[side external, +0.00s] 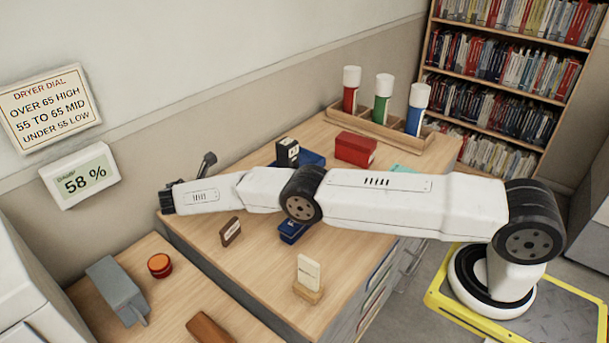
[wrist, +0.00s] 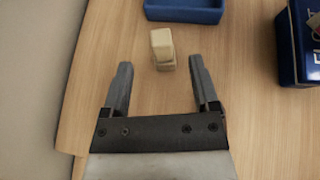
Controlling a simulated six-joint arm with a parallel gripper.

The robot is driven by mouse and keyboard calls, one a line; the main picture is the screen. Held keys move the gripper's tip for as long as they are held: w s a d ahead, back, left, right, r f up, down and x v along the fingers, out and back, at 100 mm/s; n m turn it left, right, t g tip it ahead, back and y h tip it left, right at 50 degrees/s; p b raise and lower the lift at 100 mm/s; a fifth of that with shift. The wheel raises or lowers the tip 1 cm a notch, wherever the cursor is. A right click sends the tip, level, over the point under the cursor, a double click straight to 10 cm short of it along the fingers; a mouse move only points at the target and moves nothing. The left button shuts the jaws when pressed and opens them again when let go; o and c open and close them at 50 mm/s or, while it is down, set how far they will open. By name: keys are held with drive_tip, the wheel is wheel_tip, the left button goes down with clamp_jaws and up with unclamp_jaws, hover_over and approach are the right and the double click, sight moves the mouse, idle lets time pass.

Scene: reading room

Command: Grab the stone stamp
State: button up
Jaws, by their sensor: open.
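A small cream block, which looks like the stone stamp (wrist: 161,42), stands on the wooden table in the wrist view. My gripper (wrist: 160,66) is open and empty, with one finger on each side below it. The near end of the block lies about level with the fingertips, in the gap between them. Neither finger visibly touches it. In the side view my gripper (side external: 167,198) is at the far left end of the table, and I cannot make out the stamp there.
A blue tray (wrist: 185,14) lies just beyond the stamp. A dark blue box (wrist: 290,50) is to its right. In the side view, a brown block (side external: 230,232), a cream card on a wooden stand (side external: 308,272) and a red box (side external: 356,149) are on the table. A humidity display (side external: 80,180) reads 58 %.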

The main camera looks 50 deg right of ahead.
drive_tip(key=shift+x, duration=2.65)
drive_tip(key=shift+r, duration=0.1)
clamp_jaws()
